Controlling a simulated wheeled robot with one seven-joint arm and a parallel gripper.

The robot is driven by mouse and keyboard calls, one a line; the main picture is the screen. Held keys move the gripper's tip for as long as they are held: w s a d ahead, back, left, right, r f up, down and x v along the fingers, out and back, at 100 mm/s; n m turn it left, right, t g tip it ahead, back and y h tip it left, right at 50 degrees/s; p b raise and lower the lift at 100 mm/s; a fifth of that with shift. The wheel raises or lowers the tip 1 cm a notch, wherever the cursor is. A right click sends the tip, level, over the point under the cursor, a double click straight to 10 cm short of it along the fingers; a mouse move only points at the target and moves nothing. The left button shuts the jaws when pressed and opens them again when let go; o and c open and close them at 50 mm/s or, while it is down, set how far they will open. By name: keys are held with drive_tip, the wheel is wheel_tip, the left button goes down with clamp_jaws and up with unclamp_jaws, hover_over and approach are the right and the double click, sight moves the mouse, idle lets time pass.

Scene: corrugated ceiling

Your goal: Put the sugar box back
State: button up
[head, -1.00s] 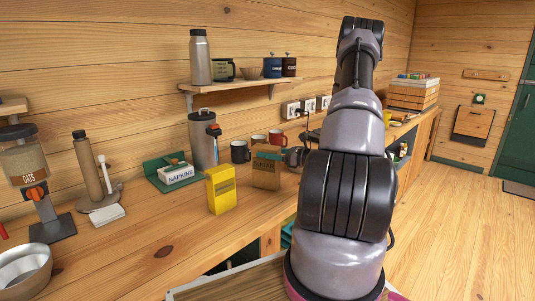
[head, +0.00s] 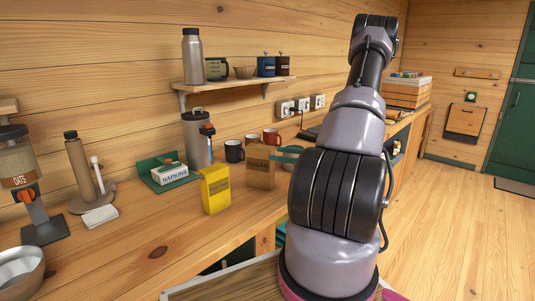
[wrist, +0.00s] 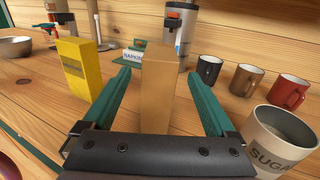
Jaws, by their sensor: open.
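A brown box (head: 260,168) stands upright on the wooden counter. Its printed label is too small to read surely, so I cannot tell whether it is the sugar box. In the wrist view the brown box (wrist: 158,90) shows its plain side in the gap between the teal fingers of my gripper (wrist: 158,74). My gripper is open, with space on both sides of the box. A yellow box (head: 215,190) stands to its left, and it also shows in the wrist view (wrist: 78,72); its label is unreadable. A cream canister (wrist: 277,140) marked SUGAR stands to the right of my gripper.
Mugs (wrist: 244,80) stand behind the brown box. A napkin holder (head: 168,173) and a steel flask (head: 197,140) are farther back. A wall shelf (head: 232,86) holds a bottle and cups. Counter in front of the yellow box is clear.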

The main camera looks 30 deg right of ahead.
drive_tip(key=s+a+r+n+g+h, duration=0.1)
drive_tip(key=s+a+r+n+g, duration=0.3)
drive_tip(key=a+r+n+g, duration=0.25)
drive_tip(key=s+a+r+n+g+h, duration=0.1)
drive_tip(key=s+a+r+n+g, duration=0.45)
drive_tip(key=a+r, duration=0.2)
drive_tip(key=s+a+r+n+t+h, duration=0.3)
drive_tip(key=s+r+n+h, duration=0.1)
drive_tip(key=s+r+n, duration=0.1)
drive_tip(key=s+a+r+n+t+h, duration=0.2)
drive_tip(key=s+r+n, duration=0.4)
drive_tip(key=r, duration=0.3)
drive_tip(key=shift+s+a+t+h, duration=0.4)
drive_tip(key=shift+a+h, duration=0.45)
drive_tip(key=shift+h, duration=0.15)
